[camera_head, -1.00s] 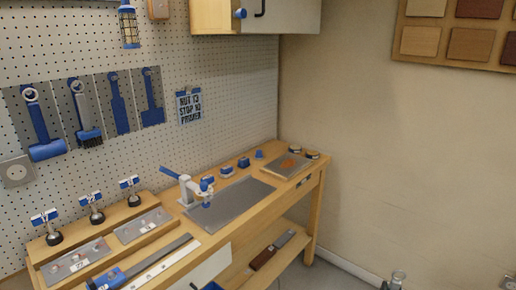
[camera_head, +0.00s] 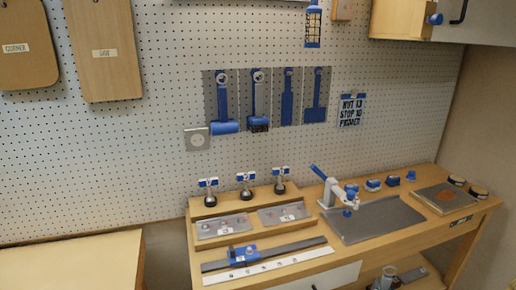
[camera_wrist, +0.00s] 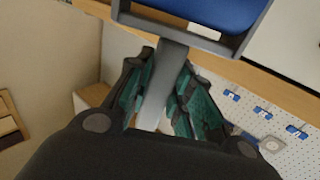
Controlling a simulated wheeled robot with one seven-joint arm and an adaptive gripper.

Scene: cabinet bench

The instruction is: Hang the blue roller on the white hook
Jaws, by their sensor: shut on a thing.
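In the wrist view, my gripper (camera_wrist: 168,62) is shut on the grey handle of a tool, its dark fingers on both sides. The tool's blue body (camera_wrist: 205,10) sits in a grey frame at the top edge, partly cut off; it looks like the blue roller. In the head view, a blue roller-shaped tool (camera_head: 224,127) and a blue brush (camera_head: 258,122) hang on grey panels on the pegboard. Two more panels at right have flat blue tool shapes. My gripper is outside the head view.
A lantern-like blue tool (camera_head: 313,25) hangs above. A cabinet (camera_head: 400,20) juts out at upper right. A pale table (camera_head: 70,262) is at lower left.

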